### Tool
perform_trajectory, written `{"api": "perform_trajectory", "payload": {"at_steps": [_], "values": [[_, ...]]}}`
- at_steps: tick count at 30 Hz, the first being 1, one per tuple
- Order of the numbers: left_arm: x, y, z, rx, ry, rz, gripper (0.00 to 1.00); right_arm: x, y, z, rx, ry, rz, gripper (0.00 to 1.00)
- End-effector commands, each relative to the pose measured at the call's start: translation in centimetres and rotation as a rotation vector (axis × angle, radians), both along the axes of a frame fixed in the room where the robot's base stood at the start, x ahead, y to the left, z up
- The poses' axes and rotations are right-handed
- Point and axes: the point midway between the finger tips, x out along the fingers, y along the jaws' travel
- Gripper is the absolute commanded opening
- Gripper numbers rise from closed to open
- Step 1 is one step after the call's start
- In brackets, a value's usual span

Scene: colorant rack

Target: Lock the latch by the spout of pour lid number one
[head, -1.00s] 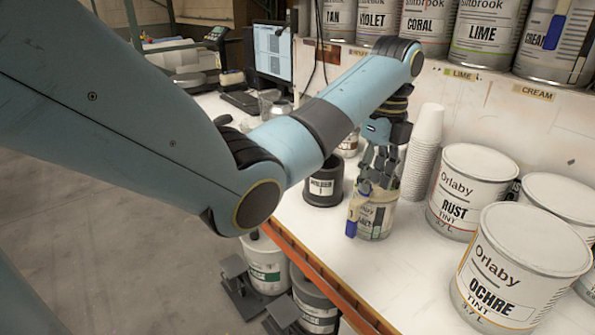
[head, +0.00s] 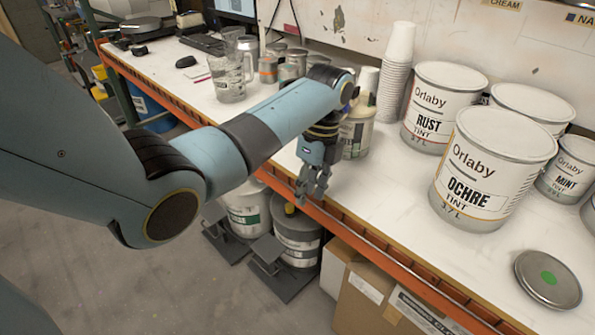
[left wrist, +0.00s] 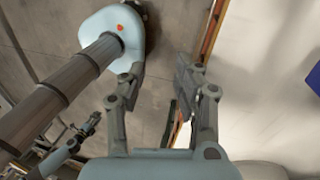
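A cream-labelled can (head: 356,136) stands on the bench, partly hidden behind my left gripper and wrist. Its top is covered by my arm, so I cannot make out a pour lid, spout or latch on it. My left gripper (head: 312,190) points down over the front edge of the bench, in front of the can and apart from it. In the left wrist view (left wrist: 158,85) its two fingers are apart with nothing between them. What looks like my right gripper (left wrist: 90,125) is small at the lower left there; its fingers are unclear.
Stacked white cups (head: 392,75) stand behind the can. The RUST can (head: 432,110) and OCHRE can (head: 488,170) stand to the right. The orange bench edge (head: 375,253) runs below my gripper.

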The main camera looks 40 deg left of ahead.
Motion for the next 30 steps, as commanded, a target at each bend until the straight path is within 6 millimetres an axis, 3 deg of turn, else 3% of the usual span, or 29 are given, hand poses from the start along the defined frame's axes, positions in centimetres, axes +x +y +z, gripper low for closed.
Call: {"api": "perform_trajectory", "payload": {"at_steps": [3,9,20,22,26,30], "values": [[-1.0,0.0,-2.2,0.005,0.013,0.02,0.32,0.0,0.0,-0.8,0.0,0.0,0.0,0.31],[-2.0,-0.1,-4.1,0.01,0.023,0.042,0.32,0.0,0.0,-1.3,0.0,0.0,0.0,0.31],[-2.3,-0.1,-4.6,0.012,0.025,0.049,0.32,0.0,0.0,-1.3,0.0,0.0,0.0,0.31],[-2.3,-0.1,-4.5,0.012,0.025,0.049,0.37,0.0,0.0,-1.3,0.0,0.0,0.0,0.31],[-1.0,0.1,-2.3,0.023,0.005,0.098,0.52,0.0,0.0,-0.4,0.0,0.001,0.0,0.31],[1.9,0.4,3.1,0.045,-0.037,0.238,0.52,-0.2,0.1,1.3,0.002,0.002,0.0,0.31]]}}
